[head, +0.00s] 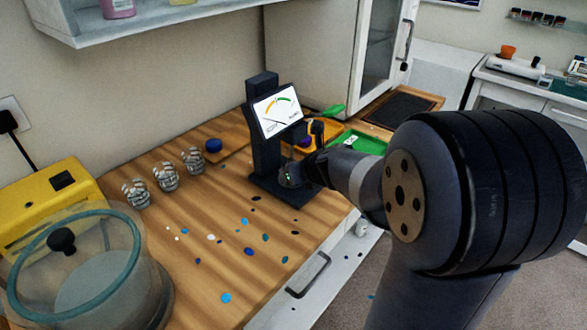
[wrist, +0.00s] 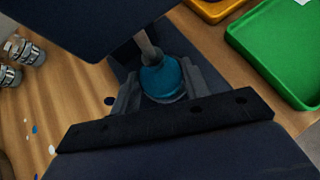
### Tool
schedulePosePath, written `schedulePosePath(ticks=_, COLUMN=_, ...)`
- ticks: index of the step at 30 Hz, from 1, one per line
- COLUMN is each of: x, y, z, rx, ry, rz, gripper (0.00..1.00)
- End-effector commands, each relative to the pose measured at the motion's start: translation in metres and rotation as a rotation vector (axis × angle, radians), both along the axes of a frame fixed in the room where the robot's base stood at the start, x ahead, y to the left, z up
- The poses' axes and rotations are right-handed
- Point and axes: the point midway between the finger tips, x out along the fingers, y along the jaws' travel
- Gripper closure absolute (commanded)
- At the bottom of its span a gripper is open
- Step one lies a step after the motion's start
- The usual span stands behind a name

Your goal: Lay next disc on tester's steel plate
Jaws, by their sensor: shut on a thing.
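The tester (head: 264,140) is a dark stand with a gauge screen (head: 277,110) on the wooden counter. My gripper (head: 293,174) reaches in from the right, low over the tester's base. In the wrist view my gripper (wrist: 160,88) is shut on a teal-blue disc (wrist: 160,76), one finger on each side. The tester's thin metal probe (wrist: 148,46) points down close to the disc. A pale grey rim shows under the disc, probably the steel plate. I cannot tell whether the disc rests on it. The disc is hidden in the head view.
Several metallic jars (head: 165,177) and a dark blue piece (head: 213,145) stand left. A glass-lidded chamber (head: 85,275) fills the front left. Coloured spots dot the counter.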

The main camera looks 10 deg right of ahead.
Motion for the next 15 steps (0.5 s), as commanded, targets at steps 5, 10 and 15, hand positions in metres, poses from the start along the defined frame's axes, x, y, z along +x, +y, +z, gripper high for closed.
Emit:
schedulePosePath(ticks=5, x=0.011, y=0.003, z=-0.015, rx=0.001, ry=0.001, rz=-0.001, gripper=0.82)
schedulePosePath(ticks=10, x=0.011, y=0.003, z=-0.016, rx=0.0, ry=0.0, rz=0.0, gripper=0.82)
schedulePosePath(ticks=15, x=0.011, y=0.003, z=-0.015, rx=0.0, ry=0.0, rz=0.0, gripper=0.82)
